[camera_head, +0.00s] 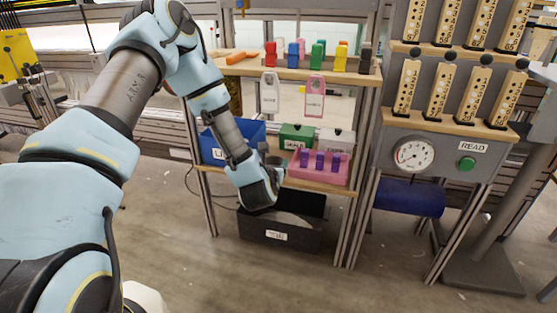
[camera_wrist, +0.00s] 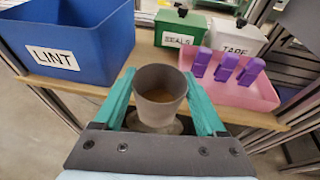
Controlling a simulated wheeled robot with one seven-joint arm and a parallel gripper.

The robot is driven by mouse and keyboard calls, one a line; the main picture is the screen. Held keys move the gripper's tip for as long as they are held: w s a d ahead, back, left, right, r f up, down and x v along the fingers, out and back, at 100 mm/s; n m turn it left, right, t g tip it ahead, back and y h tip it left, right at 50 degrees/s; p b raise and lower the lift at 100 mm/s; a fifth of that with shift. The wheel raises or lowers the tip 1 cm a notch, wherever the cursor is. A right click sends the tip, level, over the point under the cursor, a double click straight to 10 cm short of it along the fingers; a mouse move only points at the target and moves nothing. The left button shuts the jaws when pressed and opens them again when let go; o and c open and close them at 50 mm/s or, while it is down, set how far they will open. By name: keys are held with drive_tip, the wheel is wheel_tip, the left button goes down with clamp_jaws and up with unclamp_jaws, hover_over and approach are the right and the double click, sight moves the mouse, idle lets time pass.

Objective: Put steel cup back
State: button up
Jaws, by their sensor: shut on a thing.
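The grey steel cup (camera_wrist: 160,83) is between the teal fingers of my gripper (camera_wrist: 158,88) in the wrist view. The fingers are shut on its sides. I look down into its open top, and its inside looks brownish. The cup appears at the front edge of the lower wooden shelf (camera_wrist: 150,58); I cannot tell whether it touches the shelf. In the head view my gripper (camera_head: 275,170) is at this shelf, between the blue bin and the pink tray. My wrist largely hides the cup there.
On the lower shelf are a blue LINT bin (camera_wrist: 75,40), a green box (camera_wrist: 180,29), a white box (camera_wrist: 233,37) and a pink tray (camera_wrist: 262,95) with purple pieces. A dark bin (camera_head: 282,238) stands on the floor below. The upper shelf (camera_head: 330,75) holds coloured items.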

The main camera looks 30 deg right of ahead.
drive_tip(key=w+d, duration=0.4)
drive_tip(key=w, duration=0.1)
drive_tip(key=w+d+b, duration=0.1)
drive_tip(key=w, duration=0.2)
drive_tip(key=shift+d, duration=0.4)
drive_tip(key=shift+f+b, duration=0.5)
drive_tip(key=shift+f, duration=1.25)
